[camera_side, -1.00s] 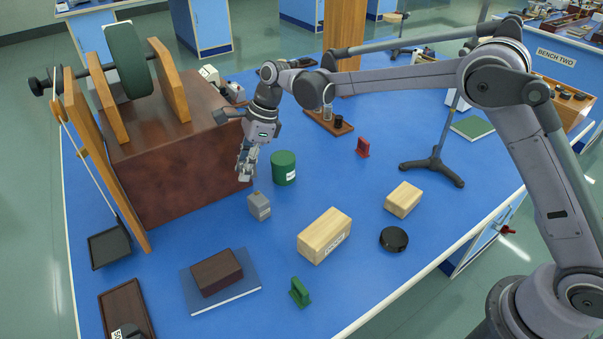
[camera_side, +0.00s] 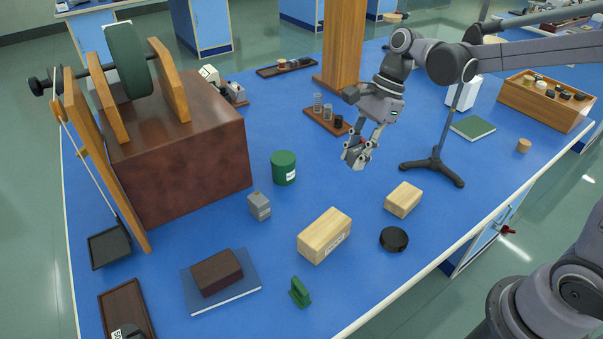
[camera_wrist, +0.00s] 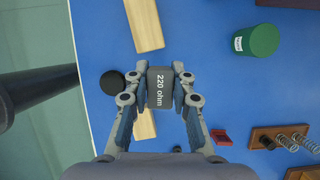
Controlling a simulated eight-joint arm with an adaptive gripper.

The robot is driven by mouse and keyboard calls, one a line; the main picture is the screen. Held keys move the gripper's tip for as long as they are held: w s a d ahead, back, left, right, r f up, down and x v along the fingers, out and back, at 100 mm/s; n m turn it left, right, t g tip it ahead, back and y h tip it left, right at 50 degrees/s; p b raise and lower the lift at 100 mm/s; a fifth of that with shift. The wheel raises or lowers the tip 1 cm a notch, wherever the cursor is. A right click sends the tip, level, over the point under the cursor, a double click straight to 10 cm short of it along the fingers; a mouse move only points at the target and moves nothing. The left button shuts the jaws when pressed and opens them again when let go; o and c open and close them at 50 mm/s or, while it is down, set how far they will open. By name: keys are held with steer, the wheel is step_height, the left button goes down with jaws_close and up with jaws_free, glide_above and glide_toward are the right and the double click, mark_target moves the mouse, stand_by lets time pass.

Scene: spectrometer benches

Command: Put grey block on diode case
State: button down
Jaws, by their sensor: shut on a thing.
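My gripper (camera_side: 354,157) is shut on a dark grey block labelled "220 ohm" (camera_wrist: 159,88). It holds the block above the table, right of the green canister (camera_side: 284,168). A second grey block with a small knob on top (camera_side: 259,206) stands on the table in front of the canister. I cannot tell for sure which thing is the diode case. A larger pale wooden box (camera_side: 324,237) bears a label too small to read. A smaller pale wooden box (camera_side: 403,200) lies to its right; in the wrist view it is partly hidden by my gripper.
A black disc (camera_side: 394,239) lies near the front edge. A tripod stand (camera_side: 432,172) rises right of my gripper. A red item (camera_wrist: 220,137) is near a wooden stand with coils (camera_wrist: 285,140). A dark brown block (camera_side: 216,272) sits on a blue book (camera_side: 236,287).

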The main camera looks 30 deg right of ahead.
steer(key=s+d, duration=0.2)
steer(key=s, duration=0.2)
glide_above(318, 231)
steer(key=d, duration=0.1)
steer(key=f, duration=0.7)
steer(key=shift+d, duration=0.2)
steer(key=shift+f, duration=1.95)
steer(key=shift+f, duration=0.15)
steer(key=c, duration=1.1)
jaws_free()
steer(key=shift+c, duration=0.2)
